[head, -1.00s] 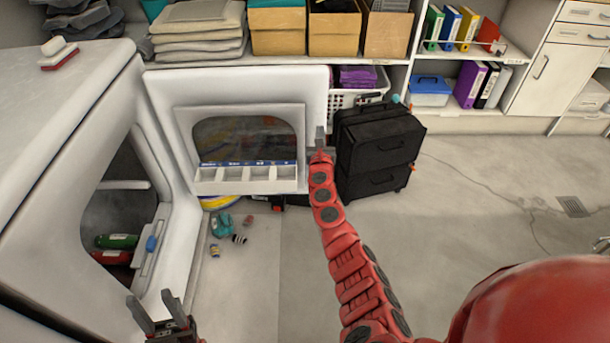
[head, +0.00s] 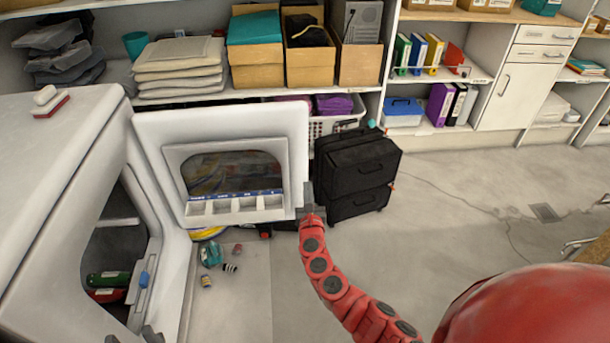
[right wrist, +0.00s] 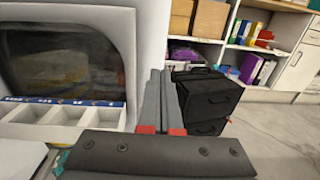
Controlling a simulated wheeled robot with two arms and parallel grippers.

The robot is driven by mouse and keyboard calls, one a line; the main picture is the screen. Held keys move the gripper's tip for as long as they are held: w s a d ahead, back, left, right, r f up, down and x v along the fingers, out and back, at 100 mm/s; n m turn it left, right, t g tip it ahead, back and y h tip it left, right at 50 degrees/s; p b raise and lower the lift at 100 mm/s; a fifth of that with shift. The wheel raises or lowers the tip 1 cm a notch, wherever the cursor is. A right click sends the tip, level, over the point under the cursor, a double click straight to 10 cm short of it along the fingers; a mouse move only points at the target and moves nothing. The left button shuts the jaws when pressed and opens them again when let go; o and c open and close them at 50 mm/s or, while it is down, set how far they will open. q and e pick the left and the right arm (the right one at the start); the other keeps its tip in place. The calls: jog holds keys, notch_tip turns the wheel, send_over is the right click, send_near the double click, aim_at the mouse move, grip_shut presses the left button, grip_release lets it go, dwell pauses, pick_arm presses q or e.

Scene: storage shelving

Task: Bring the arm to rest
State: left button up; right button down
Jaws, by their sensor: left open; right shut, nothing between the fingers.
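My right arm reaches forward in the head view, and its gripper (head: 308,200) is shut and empty, close to the lower right edge of the white open door (head: 300,150). In the right wrist view the two grey fingers (right wrist: 163,85) lie together, with the door to their left. I cannot tell whether they touch the door. My left gripper (head: 132,337) shows only its fingertips at the bottom edge of the head view. They are apart, in front of the white cabinet's opening.
Small items, including a teal one (head: 211,254), lie on the floor below the door. Shelves with boxes (head: 255,60) line the back. Floor at the right is largely clear.

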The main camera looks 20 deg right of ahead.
jog(key=shift+v, duration=1.2)
